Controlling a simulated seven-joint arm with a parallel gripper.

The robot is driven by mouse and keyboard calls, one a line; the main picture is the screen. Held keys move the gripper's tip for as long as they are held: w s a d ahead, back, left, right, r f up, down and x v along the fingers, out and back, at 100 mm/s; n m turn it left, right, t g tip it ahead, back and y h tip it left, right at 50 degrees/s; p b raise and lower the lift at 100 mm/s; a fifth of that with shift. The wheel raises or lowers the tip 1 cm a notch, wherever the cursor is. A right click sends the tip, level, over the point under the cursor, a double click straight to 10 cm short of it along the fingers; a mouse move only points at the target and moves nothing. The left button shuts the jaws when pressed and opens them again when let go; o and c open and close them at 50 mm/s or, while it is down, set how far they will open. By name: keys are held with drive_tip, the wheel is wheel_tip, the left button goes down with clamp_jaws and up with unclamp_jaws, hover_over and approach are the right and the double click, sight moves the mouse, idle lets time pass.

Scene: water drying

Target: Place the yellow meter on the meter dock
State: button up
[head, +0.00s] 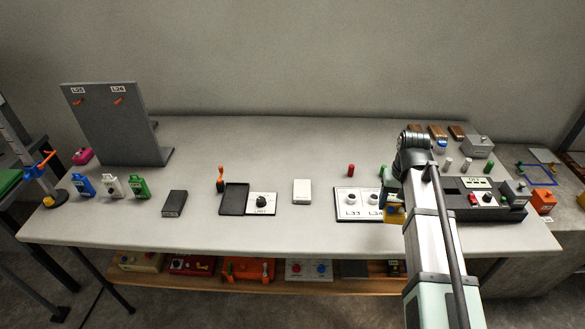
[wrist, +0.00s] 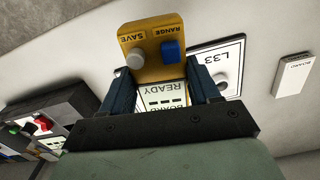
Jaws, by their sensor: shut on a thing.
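The yellow meter (wrist: 150,38) shows in the wrist view with SAVE and RANGE labels, a grey knob, a blue button and a screen reading READY. My gripper (wrist: 161,75) is shut on it, one finger on each side. In the head view the yellow meter (head: 393,216) shows below my gripper (head: 390,192), in front of the right part of the white L33 panel (head: 341,215); I cannot tell its height above it. No part is plainly labelled as the meter dock. A dark console (head: 506,214) with buttons stands right of my arm, partly hidden by it.
A dark tray (head: 232,203), a white box (head: 302,191) and a dark box (head: 174,203) stand left of the panel. A red cylinder (head: 351,170) stands behind it. Blue, white and green tagged items and a grey upright board (head: 112,130) are farther left. Bare table lies between.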

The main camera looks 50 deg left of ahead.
drive_tip(key=s+a+n, duration=0.1)
drive_tip(key=s+a, duration=0.3)
drive_tip(key=a, duration=0.7)
drive_tip(key=s+a+n, duration=0.2)
drive_tip(key=s+a, duration=0.1)
drive_tip(key=a, duration=0.8)
drive_tip(key=s+a+n, duration=0.1)
drive_tip(key=s+a, duration=0.3)
drive_tip(key=a, duration=0.7)
drive_tip(key=m, duration=0.3)
approach(278, 172)
drive_tip(key=shift+s+d+f, duration=0.1)
drive_tip(key=shift+f, duration=1.4)
drive_tip(key=shift+d+f, duration=0.1)
drive_tip(key=shift+f, duration=1.45)
drive_tip(key=shift+f, duration=0.1)
drive_tip(key=o, duration=1.4)
drive_tip(key=shift+c, duration=0.2)
